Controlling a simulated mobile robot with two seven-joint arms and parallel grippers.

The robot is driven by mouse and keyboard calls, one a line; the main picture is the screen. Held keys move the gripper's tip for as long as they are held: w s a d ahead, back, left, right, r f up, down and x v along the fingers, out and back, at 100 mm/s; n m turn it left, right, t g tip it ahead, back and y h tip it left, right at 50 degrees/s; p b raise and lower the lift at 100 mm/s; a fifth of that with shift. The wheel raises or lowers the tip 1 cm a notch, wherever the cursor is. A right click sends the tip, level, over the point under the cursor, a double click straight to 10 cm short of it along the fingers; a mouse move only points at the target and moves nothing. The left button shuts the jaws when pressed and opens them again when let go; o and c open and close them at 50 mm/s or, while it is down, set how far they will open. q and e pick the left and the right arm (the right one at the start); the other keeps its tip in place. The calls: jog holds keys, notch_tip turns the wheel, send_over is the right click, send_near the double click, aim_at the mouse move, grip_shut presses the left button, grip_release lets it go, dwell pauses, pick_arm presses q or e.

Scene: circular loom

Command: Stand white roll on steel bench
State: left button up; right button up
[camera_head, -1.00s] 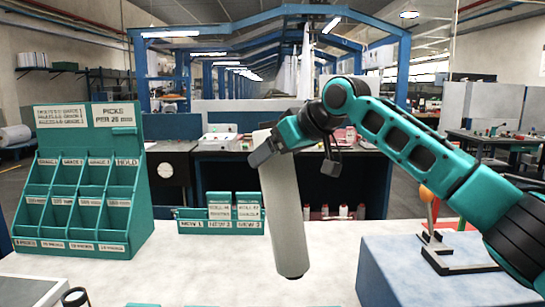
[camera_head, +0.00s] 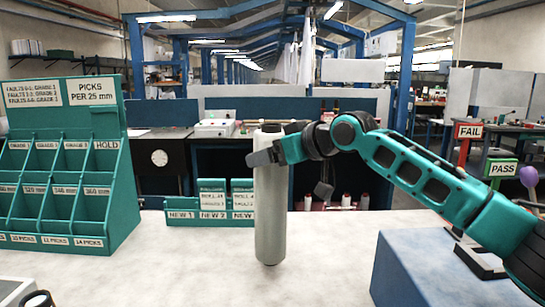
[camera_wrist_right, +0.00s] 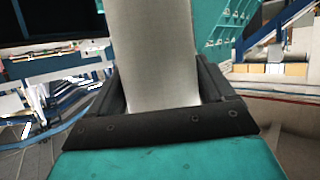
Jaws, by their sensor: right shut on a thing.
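The white roll (camera_head: 270,215) is a tall pale cylinder with a dark core at its top. It stands nearly upright over the pale bench top (camera_head: 190,270) in the head view; whether its lower end touches the surface I cannot tell. My right gripper (camera_head: 265,155) is shut on the roll's upper part, coming in from the right. In the right wrist view the roll (camera_wrist_right: 155,55) sits between the dark fingers. My left gripper is not in view.
A green pigeonhole rack (camera_head: 60,200) stands at the left. A low green holder (camera_head: 210,213) with labelled slots is just behind the roll. A blue block (camera_head: 430,265) lies at the right, with FAIL (camera_head: 469,131) and PASS (camera_head: 501,168) signs beyond. The bench front is mostly clear.

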jog(key=shift+f+b, duration=0.6)
jog(key=shift+f, duration=0.1)
jog(key=shift+f, duration=0.3)
jog(key=o, duration=1.6)
jog(key=shift+o, duration=0.6)
jog(key=shift+f, duration=0.2)
jog(key=v, duration=1.3)
jog(key=shift+r, duration=0.1)
